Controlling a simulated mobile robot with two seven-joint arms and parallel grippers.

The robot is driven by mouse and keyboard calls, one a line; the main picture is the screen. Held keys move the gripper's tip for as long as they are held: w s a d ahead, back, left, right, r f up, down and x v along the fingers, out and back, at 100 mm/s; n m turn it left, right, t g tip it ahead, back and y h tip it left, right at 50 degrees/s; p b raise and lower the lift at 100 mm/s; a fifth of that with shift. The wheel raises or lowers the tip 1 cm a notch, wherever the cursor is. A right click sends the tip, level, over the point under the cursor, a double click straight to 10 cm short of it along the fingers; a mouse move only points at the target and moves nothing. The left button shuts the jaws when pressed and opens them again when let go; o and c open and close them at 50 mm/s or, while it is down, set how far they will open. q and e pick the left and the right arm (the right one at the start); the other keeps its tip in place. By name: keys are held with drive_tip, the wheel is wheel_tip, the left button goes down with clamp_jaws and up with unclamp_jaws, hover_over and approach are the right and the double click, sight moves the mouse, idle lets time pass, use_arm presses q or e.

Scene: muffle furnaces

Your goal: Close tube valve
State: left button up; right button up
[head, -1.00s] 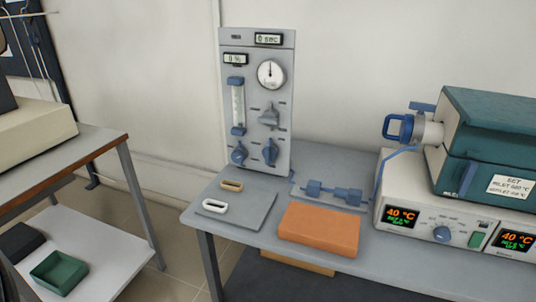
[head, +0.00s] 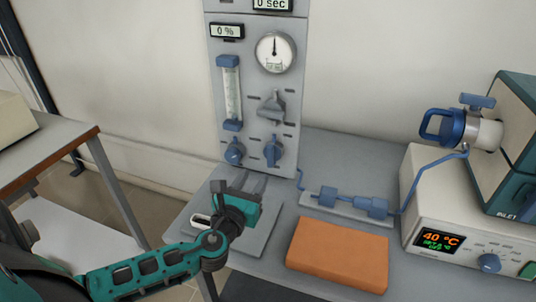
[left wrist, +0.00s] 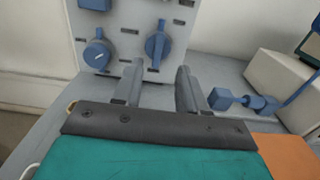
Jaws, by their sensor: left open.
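The gas panel (head: 291,112) stands at the back of the bench. It carries a grey valve handle (head: 271,108), a round blue knob (head: 234,152) and a blue lever knob (head: 273,151), whose handle looks upright. The lever knob (left wrist: 157,45) and round knob (left wrist: 97,55) also show in the left wrist view. The furnace tube end (head: 489,131) at right has a blue valve handle (head: 477,101) on top. I cannot tell which is the tube valve. My left gripper (head: 254,182) is open and empty, below and in front of the lever knob, apart from it. My right gripper is not seen.
A grey mat (head: 257,238) lies under my left gripper, with a white ring-like piece (head: 201,219) partly hidden. An orange block (head: 337,255) and blue tube fittings (head: 345,201) lie to the right. The furnace controller (head: 435,200) stands further right.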

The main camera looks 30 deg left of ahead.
sight(269, 152)
use_arm(q)
drive_tip(key=x, duration=1)
drive_tip(key=shift+w+a, duration=0.1)
drive_tip(key=shift+w, duration=0.05)
clamp_jaws()
